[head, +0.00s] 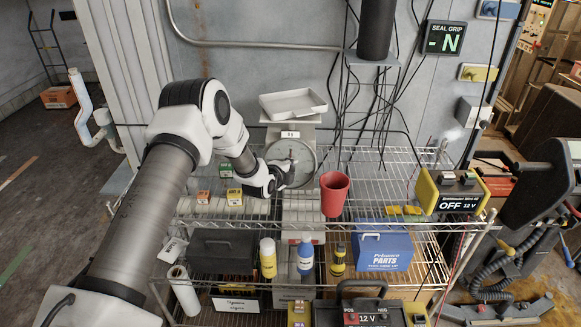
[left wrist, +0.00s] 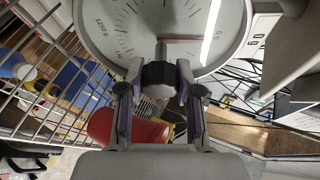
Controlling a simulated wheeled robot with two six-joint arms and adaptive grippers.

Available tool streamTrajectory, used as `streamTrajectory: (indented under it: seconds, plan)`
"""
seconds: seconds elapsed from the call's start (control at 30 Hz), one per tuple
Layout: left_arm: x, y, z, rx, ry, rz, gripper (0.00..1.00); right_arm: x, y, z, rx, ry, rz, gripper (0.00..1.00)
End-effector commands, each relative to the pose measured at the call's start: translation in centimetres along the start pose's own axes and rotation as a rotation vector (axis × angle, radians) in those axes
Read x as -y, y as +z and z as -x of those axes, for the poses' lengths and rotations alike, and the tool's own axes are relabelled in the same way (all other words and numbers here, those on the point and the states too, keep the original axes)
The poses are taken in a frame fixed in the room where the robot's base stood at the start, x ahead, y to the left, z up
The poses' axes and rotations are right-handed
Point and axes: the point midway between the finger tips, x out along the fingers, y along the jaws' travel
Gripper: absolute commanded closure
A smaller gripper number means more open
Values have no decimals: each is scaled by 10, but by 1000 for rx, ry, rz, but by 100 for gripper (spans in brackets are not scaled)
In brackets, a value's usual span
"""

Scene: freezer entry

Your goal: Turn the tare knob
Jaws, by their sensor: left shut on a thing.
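The scale stands on the wire shelf with a white pan (head: 293,104) on top and a round dial (head: 303,155) facing me. In the left wrist view the dial (left wrist: 205,25) fills the top, with a reddish pointer across it. The dark tare knob (left wrist: 158,76) sits at the dial's lower edge. My left gripper (head: 287,174) is at the front of the dial and hides the knob in the head view. In the left wrist view its two fingers (left wrist: 157,88) are shut on the knob, one on each side. My right gripper is not in view.
A red cup (head: 334,194) stands on the shelf close to the right of the gripper. Small boxes (head: 235,196) stand to its left. A yellow-black 12 V unit (head: 452,191) is at the shelf's right end. Cables hang behind the scale. The lower shelf (head: 430,262) holds bottles and cases.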

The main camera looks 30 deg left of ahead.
Motion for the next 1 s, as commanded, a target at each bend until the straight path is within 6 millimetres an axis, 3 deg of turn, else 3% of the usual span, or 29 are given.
streamTrajectory:
  seconds: [0.37, 0.4, 0.47, 0.8, 1.0]
  plan:
    - [1, 1, 0, 2, -1, -3, 100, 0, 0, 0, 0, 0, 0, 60]
    - [1, 1, 0, 2, -1, -2, 59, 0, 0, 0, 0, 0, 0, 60]
    - [1, 1, 0, 2, 0, -2, 40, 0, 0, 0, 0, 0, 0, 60]
    - [0, 1, 2, 1, 1, -2, 40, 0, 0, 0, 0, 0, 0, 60]
    - [1, 1, 35, 1, 1, 4, 40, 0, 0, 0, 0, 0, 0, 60]
